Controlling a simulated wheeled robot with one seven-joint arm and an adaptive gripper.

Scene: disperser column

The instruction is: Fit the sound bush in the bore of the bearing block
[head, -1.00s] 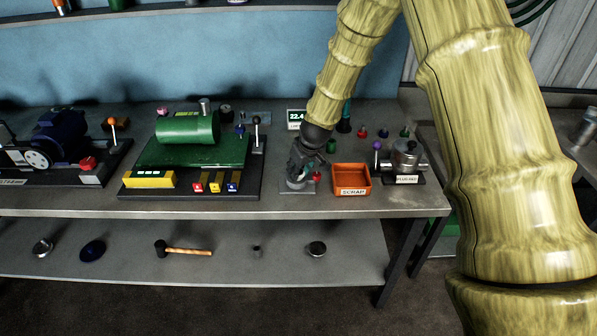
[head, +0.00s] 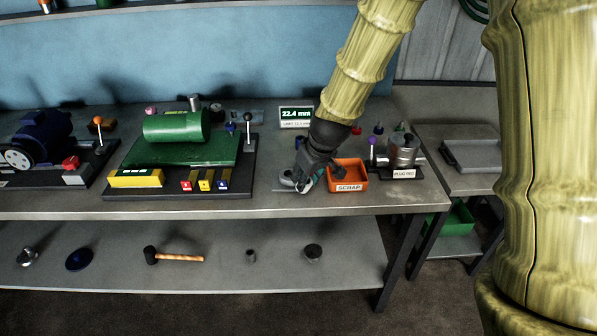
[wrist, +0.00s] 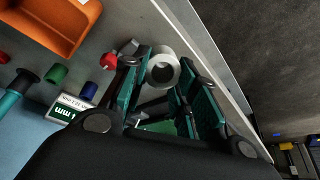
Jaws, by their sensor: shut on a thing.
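My gripper (head: 294,182) is low over the front of the bench, left of the scrap tray. In the wrist view my gripper (wrist: 162,80) has its teal-padded fingers closed on both sides of a pale grey ring with a dark hole, which I take to be a bush (wrist: 151,67).
The orange scrap tray (head: 349,186) is close on the right. A display (head: 296,117) behind reads 22.4 mm. A labelled silver fixture (head: 404,152) stands further right. A green machine (head: 180,150) stands left. A grey tray (head: 472,154) sits on the right-hand bench.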

